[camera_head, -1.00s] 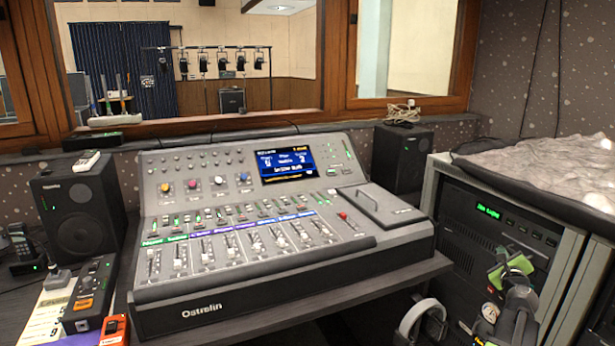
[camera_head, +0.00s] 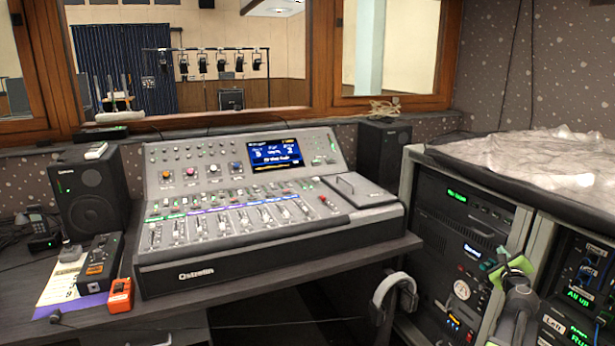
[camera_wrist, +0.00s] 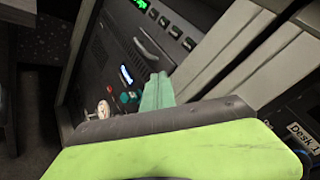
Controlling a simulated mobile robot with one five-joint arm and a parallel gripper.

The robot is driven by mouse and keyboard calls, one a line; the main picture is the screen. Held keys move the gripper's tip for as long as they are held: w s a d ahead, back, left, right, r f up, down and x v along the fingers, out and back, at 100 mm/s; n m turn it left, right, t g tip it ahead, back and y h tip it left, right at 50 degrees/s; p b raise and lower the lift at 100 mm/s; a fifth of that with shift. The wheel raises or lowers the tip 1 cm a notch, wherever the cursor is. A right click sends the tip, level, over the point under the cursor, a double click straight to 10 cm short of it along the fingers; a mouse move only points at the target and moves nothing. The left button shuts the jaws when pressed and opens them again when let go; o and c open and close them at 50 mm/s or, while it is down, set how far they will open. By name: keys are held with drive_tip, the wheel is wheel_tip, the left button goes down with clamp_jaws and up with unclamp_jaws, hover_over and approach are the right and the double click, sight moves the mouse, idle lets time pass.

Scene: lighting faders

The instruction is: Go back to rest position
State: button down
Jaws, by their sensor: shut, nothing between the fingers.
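My gripper (camera_head: 503,258), with lime-green parts, is at the lower right of the head view, in front of the equipment rack.
The equipment rack (camera_head: 455,240) stands close at the right, with a grey crumpled cover on top. Headphones (camera_head: 394,296) hang at the desk's right edge. An orange device (camera_head: 120,296) and a black box (camera_head: 100,262) lie at the desk's left. Speakers flank the console.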

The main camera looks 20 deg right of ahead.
drive_tip(key=w+a+m+g+h, duration=0.2)
drive_tip(key=w+a+m, duration=0.9)
drive_tip(key=m, duration=0.4)
drive_tip(key=w+a+f+m+g+y, duration=0.25)
drive_tip(key=a+f+m, duration=0.3)
drive_tip(key=a, duration=0.35)
drive_tip(key=w+a+f+m+g+y, duration=0.1)
drive_tip(key=w+a+f+m, duration=0.3)
drive_tip(key=a+m, duration=0.4)
drive_tip(key=a+f+m+g+y, duration=0.1)
drive_tip(key=a+f+m+y, duration=0.3)
drive_tip(key=a, duration=0.7)
drive_tip(key=a+f+m+g+y, duration=0.15)
drive_tip(key=a+f, duration=0.35)
drive_tip(key=a, duration=0.7)
drive_tip(key=s+a+f+m+g+y, duration=0.1)
drive_tip(key=s+a+f+g+y, duration=0.15)
drive_tip(key=a, duration=0.75)
drive_tip(key=s+a+f+m+g+y, duration=0.1)
drive_tip(key=s+a+m+y, duration=0.2)
drive_tip(key=a, duration=0.7)
drive_tip(key=s+f+n+b, duration=0.1)
drive_tip(key=s+f+b, duration=0.2)
drive_tip(key=f+b, duration=0.8)
wheel_tip(320, 180, up, 39)
drive_tip(key=p, duration=3.9)
drive_tip(key=shift+s+a+g, duration=0.2)
drive_tip(key=shift+g, duration=0.15)
